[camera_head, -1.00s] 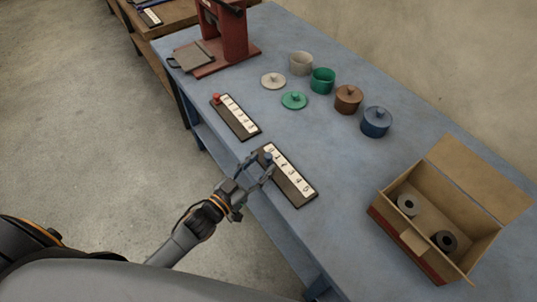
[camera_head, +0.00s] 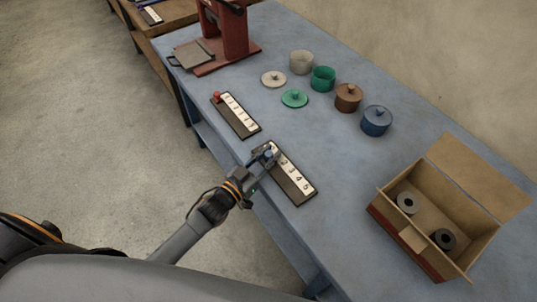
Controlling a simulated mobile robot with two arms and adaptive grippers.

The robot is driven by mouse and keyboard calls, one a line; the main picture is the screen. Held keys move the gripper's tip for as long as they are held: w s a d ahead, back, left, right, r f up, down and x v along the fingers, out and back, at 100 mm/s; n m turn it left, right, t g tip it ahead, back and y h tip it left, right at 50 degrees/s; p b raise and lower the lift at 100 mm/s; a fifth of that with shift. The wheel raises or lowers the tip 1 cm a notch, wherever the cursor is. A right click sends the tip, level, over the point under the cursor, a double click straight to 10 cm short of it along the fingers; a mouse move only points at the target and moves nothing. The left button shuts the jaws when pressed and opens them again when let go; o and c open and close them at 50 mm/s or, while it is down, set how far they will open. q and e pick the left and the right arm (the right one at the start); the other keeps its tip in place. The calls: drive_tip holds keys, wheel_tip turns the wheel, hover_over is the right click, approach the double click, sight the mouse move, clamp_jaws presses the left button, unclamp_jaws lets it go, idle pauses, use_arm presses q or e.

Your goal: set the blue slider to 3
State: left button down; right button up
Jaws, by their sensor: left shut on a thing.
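The blue slider (camera_head: 268,154) sits near the upper-left, low-number end of a dark board (camera_head: 297,192) with a white number strip. The figures 2, 3, 4 and 5 show to its lower right; the gripper covers the lower ones, so its exact mark is hard to read. My left gripper (camera_head: 266,156) is shut on the blue slider, reaching in from the table's front edge. My right gripper is not in view.
A second number board (camera_head: 238,117) with a red slider (camera_head: 217,97) lies behind. Several pots and lids, including a blue pot (camera_head: 375,123), stand further back. An open cardboard box (camera_head: 408,240) with rolls is at right. A red press (camera_head: 229,38) stands at the far end.

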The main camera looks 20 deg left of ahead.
sight(282, 177)
use_arm(q)
drive_tip(key=s+d, duration=0.2)
drive_tip(key=s+d+p, duration=0.1)
drive_tip(key=s+d, duration=0.1)
drive_tip(key=d, duration=0.1)
drive_tip(key=c, duration=1.1)
unclamp_jaws()
drive_tip(key=shift+c, duration=0.2)
drive_tip(key=v, duration=1.2)
